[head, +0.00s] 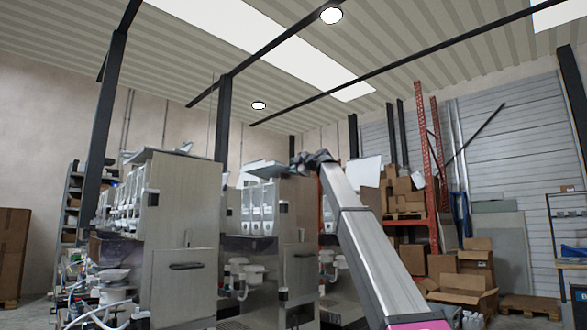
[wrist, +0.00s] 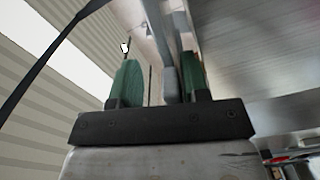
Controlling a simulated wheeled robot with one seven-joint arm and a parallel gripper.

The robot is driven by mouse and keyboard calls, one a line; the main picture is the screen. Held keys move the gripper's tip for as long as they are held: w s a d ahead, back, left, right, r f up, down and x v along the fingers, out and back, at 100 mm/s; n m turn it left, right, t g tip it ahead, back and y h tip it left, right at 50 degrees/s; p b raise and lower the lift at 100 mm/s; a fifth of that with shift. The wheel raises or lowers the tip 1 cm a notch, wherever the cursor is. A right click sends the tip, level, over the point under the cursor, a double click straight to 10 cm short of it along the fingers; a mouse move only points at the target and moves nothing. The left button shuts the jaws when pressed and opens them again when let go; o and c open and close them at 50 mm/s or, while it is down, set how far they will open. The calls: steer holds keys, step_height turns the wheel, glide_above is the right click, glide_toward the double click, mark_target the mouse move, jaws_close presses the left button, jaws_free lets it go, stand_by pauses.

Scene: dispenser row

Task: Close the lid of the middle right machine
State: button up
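Dispenser machines stand in a row in the head view: a large one at left (head: 180,220), one in the centre (head: 297,235), and another partly behind my arm. The centre machine has a pale lid (head: 262,166) raised at a slant above its clear hoppers (head: 259,208). A pale upright panel (head: 366,172) shows right of my arm; I cannot tell whether it is a lid. My gripper (head: 312,158) is at the centre machine's top right. In the wrist view its green fingers (wrist: 158,78) are apart. Grey metal bars show between them; I cannot tell whether they touch.
A grey metal surface (wrist: 250,45) fills the right of the wrist view, close to the fingers. Red shelving (head: 431,150) and cardboard boxes (head: 465,285) stand at right. A dark post (head: 222,120) rises behind the machines. The space above the machines is open.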

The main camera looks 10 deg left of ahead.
steer(key=v, duration=1)
steer(key=shift+s+d, duration=0.25)
steer(key=shift+d, duration=0.1)
